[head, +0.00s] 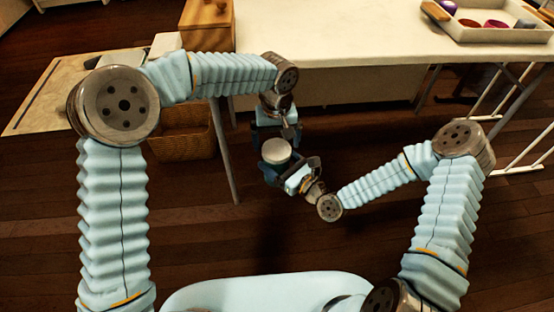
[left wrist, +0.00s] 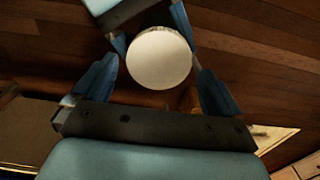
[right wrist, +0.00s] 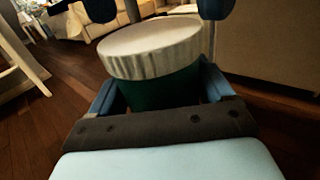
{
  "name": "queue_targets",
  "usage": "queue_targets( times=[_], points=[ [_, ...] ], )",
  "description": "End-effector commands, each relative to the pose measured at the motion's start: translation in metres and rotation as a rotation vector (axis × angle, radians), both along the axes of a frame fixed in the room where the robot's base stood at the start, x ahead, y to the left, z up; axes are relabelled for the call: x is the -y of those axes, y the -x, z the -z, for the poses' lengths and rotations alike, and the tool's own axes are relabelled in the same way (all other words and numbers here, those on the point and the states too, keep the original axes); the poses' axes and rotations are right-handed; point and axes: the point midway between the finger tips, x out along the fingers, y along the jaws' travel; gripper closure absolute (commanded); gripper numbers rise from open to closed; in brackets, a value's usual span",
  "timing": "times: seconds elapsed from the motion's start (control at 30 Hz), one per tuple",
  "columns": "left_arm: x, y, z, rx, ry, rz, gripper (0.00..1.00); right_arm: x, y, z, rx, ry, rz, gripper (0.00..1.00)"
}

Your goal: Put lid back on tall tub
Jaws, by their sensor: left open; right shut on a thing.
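The tall tub (right wrist: 165,92) has a dark green body, seen in the right wrist view. A round cream lid with a ribbed rim (right wrist: 150,48) sits over its mouth; I cannot tell whether it is pressed fully down. The lid also shows in the head view (head: 276,150) and from above in the left wrist view (left wrist: 160,57). My right gripper (right wrist: 160,98) is shut on the tub's body below the lid, holding it in the air. My left gripper (left wrist: 155,85) is open above the lid, its fingers apart on either side and not visibly touching it.
A cream table (head: 340,35) stands behind my arms, with a tray (head: 460,33) of small bowls at its far right. A wicker basket (head: 185,143) and a wooden box (head: 207,25) are at the left. Dark wooden floor (head: 230,230) lies clear below.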

Motion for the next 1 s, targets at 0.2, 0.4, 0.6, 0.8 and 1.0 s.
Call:
queue_targets(
  times=[0.2,0.4,0.6,0.8,1.0],
  points=[
    [0.000,0.000,0.021,0.000,0.001,0.001,0.00,0.000,0.000,-0.001,0.001,-0.001,0.000,1.00],
    [0.000,0.000,0.025,0.000,0.001,0.001,0.00,0.000,0.000,-0.001,0.001,-0.001,0.000,1.00],
    [0.000,0.000,0.025,0.000,0.001,0.001,0.08,0.000,0.000,-0.001,0.001,-0.001,0.000,1.00],
    [0.000,0.000,0.025,0.000,0.001,0.001,0.38,0.000,0.000,-0.001,0.001,-0.001,0.000,1.00],
    [0.000,0.000,0.025,0.000,0.001,0.017,0.54,0.000,0.000,0.000,0.001,-0.001,0.000,1.00]
  ],
)
